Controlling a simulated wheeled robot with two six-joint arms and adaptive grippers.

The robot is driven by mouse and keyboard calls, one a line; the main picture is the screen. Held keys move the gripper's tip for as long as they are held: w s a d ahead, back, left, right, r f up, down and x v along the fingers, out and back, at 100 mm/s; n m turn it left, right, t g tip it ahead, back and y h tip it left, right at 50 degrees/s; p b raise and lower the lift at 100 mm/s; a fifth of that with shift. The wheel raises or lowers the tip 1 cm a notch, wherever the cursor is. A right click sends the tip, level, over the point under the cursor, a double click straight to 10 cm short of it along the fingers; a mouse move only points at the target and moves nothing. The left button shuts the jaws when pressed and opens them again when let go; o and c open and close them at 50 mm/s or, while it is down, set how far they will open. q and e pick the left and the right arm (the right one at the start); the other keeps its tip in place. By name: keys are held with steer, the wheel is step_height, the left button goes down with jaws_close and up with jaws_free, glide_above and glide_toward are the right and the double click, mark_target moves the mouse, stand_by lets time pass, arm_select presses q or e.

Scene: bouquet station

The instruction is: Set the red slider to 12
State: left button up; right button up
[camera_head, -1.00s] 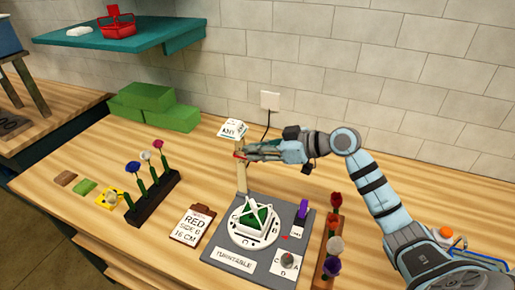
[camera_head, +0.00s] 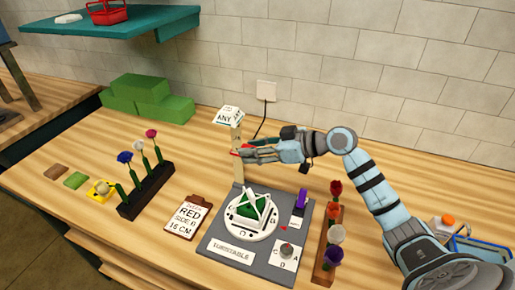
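A pale wooden post (camera_head: 238,172) stands upright behind the turntable, with a white sign reading "ANY" (camera_head: 228,116) on top. A small red piece, seemingly the red slider (camera_head: 235,153), shows on the post at about mid-height. My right gripper (camera_head: 243,152) reaches in from the right with its fingertips at the post, beside the red piece. The fingers overlap the post and slider, so contact and their opening are unclear. Scale marks on the post are too small to read. My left gripper is out of view.
The grey turntable base (camera_head: 222,235) holds a white frame with green inside (camera_head: 251,211). A clipboard (camera_head: 188,218) reads "RED SIDE B 16 CM". Flower racks stand left (camera_head: 148,192) and right (camera_head: 323,270). Green blocks (camera_head: 150,100) lie at the back.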

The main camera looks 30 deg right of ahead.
steer(key=v, duration=0.6)
steer(key=shift+s+d, duration=0.25)
steer(key=shift+s, duration=0.05)
steer(key=shift+w+r, duration=0.1)
steer(key=shift+r, duration=0.05)
